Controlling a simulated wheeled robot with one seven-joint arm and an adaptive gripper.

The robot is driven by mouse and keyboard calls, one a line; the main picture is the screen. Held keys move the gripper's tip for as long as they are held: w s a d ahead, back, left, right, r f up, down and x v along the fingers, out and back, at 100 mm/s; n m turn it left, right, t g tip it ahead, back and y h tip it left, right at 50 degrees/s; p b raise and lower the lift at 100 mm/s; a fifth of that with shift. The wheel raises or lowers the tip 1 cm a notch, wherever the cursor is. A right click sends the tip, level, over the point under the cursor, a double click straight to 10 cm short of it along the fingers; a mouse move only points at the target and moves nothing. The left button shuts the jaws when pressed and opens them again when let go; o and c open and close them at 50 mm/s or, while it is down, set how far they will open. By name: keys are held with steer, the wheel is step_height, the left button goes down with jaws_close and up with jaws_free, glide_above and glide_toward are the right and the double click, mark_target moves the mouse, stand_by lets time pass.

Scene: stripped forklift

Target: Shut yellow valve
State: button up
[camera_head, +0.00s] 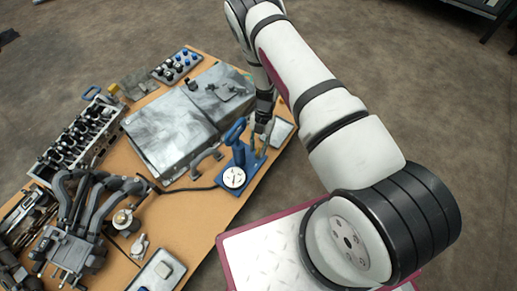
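My gripper (262,124) points down at the right edge of the wooden table, just above a blue hand-pump unit (228,180). The unit has a blue upright handle (235,131) and a round white gauge (233,177). A small yellowish part (256,146), which may be the yellow valve, stands on the unit directly below my fingers. My fingers are dark and small here, so I cannot tell whether they are open or touch it. The valve's position is not readable.
A large grey metal case (170,130) lies left of the pump. An engine head (80,135), dark manifold pipes (80,215) and a tray of knobs (177,65) crowd the wooden table (205,215). A black hose (188,189) runs left from the pump. Open floor lies to the right.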

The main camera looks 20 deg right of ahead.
steer(key=shift+f, duration=0.15)
steer(key=shift+c, duration=0.3)
jaws_close()
steer(key=shift+s, duration=0.1)
steer(key=shift+m+t+p, duration=0.3)
steer(key=shift+m+p, duration=0.4)
steer(key=shift+m, duration=0.2)
steer(key=shift+m+y, duration=0.3)
steer(key=shift+m, duration=0.3)
steer(key=shift+o, duration=0.3)
jaws_free()
